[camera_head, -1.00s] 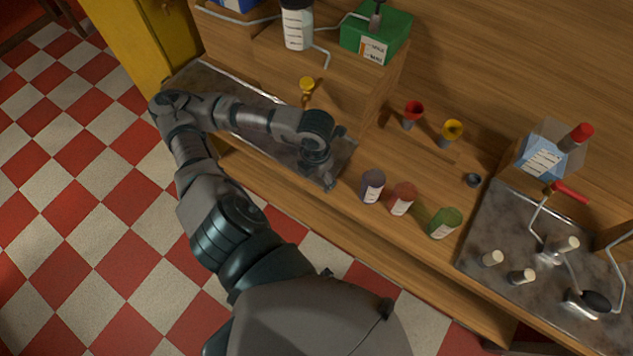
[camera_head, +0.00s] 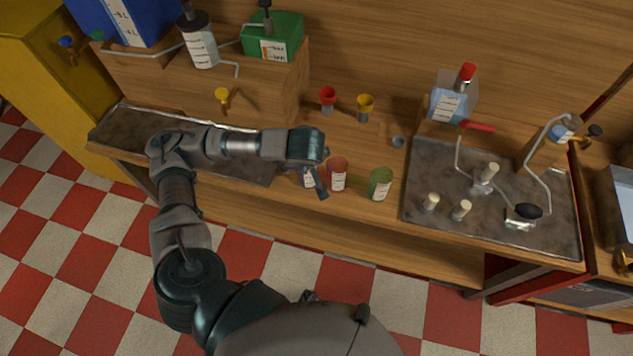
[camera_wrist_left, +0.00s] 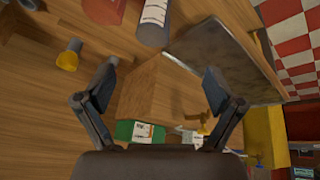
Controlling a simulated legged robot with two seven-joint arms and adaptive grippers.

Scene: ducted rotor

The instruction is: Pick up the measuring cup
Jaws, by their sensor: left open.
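Several labelled cups stand near the counter's front edge, and I cannot tell which one is the measuring cup. They are a dark purple-grey cup (camera_head: 308,181), a red cup (camera_head: 338,175) and a green cup (camera_head: 380,184). My left gripper (camera_head: 323,176) is at the dark cup and partly hides it in the head view. In the left wrist view, the gripper (camera_wrist_left: 161,80) is open, with nothing between its fingers. There the dark cup (camera_wrist_left: 153,22) and red cup (camera_wrist_left: 104,10) lie beyond the fingertips, cut by the top edge. My right gripper is out of view.
A red funnel (camera_head: 328,97) and a yellow funnel (camera_head: 364,105) stand behind the cups. A metal tray (camera_head: 245,172) lies left of them. Another metal tray (camera_head: 425,165) with pegs and a bent rod lies right. A wooden block (camera_head: 265,95) rises behind.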

